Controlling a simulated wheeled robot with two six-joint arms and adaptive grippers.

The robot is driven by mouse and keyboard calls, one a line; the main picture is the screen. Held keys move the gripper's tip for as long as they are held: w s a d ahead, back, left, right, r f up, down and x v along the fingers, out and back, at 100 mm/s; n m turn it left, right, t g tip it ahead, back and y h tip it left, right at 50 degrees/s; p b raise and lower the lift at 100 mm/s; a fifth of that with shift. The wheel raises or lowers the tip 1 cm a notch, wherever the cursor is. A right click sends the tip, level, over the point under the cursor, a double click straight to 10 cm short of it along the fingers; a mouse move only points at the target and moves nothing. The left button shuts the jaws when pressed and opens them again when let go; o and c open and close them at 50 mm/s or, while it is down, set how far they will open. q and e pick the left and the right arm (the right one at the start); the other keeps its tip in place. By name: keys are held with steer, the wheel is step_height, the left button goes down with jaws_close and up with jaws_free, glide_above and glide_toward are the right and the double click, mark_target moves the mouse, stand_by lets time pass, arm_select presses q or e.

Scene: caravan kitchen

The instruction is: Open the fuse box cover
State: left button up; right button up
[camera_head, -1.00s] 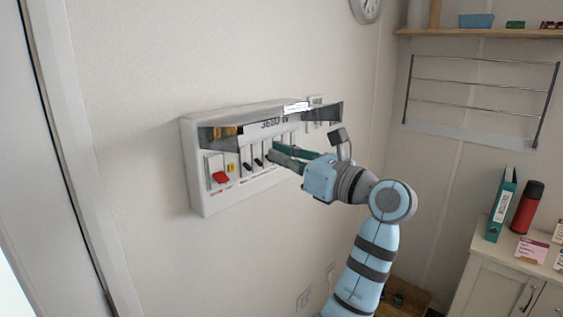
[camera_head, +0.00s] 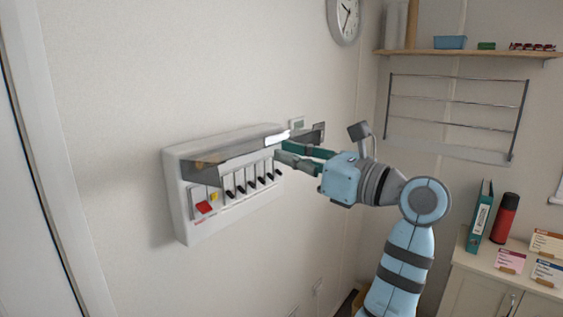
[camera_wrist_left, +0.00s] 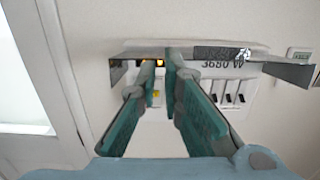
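The white fuse box (camera_head: 176,205) is mounted on the wall, left of centre in the head view. Its tinted see-through cover (camera_head: 235,157) is raised and sticks out from the box above the switches. The cover also spans the wrist view (camera_wrist_left: 215,54). My left gripper (camera_head: 279,152) is at the cover's right part, in front of the box. Its two green-padded fingers are a little apart, with nothing seen between them; contact with the cover is unclear. My right gripper is out of view.
A small white wall unit (camera_head: 297,123) is right of the box. A wire rack (camera_head: 455,108) and a shelf (camera_head: 470,54) are on the right wall. A cabinet at lower right holds a green binder (camera_head: 480,216) and a red bottle (camera_head: 504,218). A door frame is at left.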

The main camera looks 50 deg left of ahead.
arm_select(q)
steer(key=o, duration=0.3)
steer(key=r+n+b, duration=0.1)
steer(key=b, duration=0.1)
steer(key=shift+s+d+b, duration=0.15)
steer(key=shift+s+b, duration=0.25)
steer(key=shift+o, duration=1)
steer(key=n+t+b, duration=0.2)
steer(key=w+n+h+b, duration=0.1)
steer(key=shift+r+t, duration=0.3)
steer(key=shift+t, duration=0.1)
steer(key=n+t+h, duration=0.2)
steer(key=n+t, duration=0.2)
steer(key=n, duration=0.6)
glide_toward(278, 138)
steer(key=p+x, duration=0.2)
steer(key=x, duration=0.8)
steer(key=shift+a+p, duration=0.2)
steer(key=shift+p, duration=0.15)
steer(key=shift+d, duration=0.1)
steer(key=shift+c, duration=0.6)
jaws_close()
